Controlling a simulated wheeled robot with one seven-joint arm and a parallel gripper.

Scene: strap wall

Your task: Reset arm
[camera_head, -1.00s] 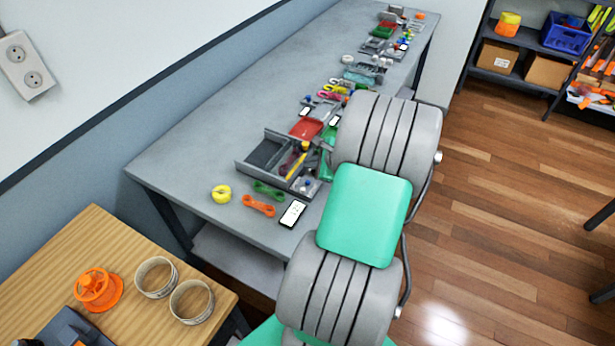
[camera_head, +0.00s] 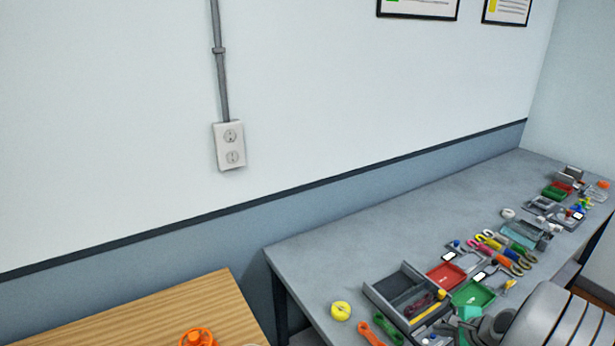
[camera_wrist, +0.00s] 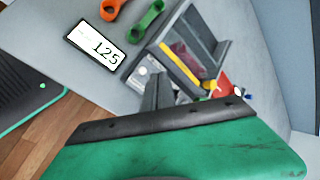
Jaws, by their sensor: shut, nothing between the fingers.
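My gripper (camera_wrist: 157,92) shows in the wrist view as dark fingers beyond the green wrist housing. The fingers are together and hold nothing. They point toward the grey organizer tray (camera_wrist: 188,50) on the grey workbench. Whether they touch it, I cannot tell. In the head view my grey arm fills the lower right corner, over the near edge of the bench. The same organizer tray (camera_head: 385,291) stands there to the left of my arm. Most of my arm is outside the head view.
The workbench (camera_head: 335,260) carries a yellow roll (camera_head: 341,311), a red tray (camera_head: 446,276), a green tray (camera_head: 474,294) and several small tools. A phone-like display reading 125 (camera_wrist: 95,45) lies by the organizer. A wooden table (camera_head: 190,310) stands at lower left. The wall has an outlet (camera_head: 229,146).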

